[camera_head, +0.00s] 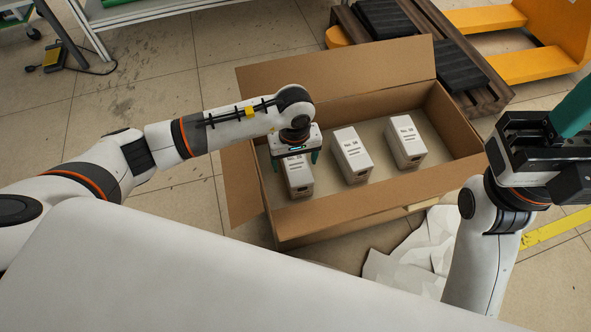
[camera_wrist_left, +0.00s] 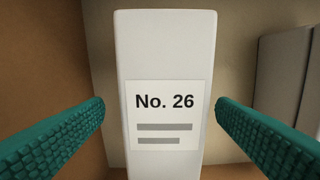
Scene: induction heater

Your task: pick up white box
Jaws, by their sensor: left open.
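Three white boxes stand in an open cardboard carton (camera_head: 360,207). The left white box (camera_head: 298,181) is under my left gripper (camera_head: 295,160). In the left wrist view this white box (camera_wrist_left: 165,55) carries a label reading "No. 26". The green fingers of my left gripper (camera_wrist_left: 160,118) are open, one on each side of it, with a gap on both sides. The middle white box (camera_head: 351,155) and the right white box (camera_head: 404,141) stand apart from it. My right gripper (camera_head: 570,110) is at the right edge, with its fingertips cut off by the frame.
The carton's flaps are folded outward; the back flap (camera_head: 335,70) stands up. Crumpled white paper (camera_head: 415,250) lies in front of the carton. A dark pallet (camera_head: 450,60) and a yellow pallet jack (camera_head: 525,62) are behind on the right.

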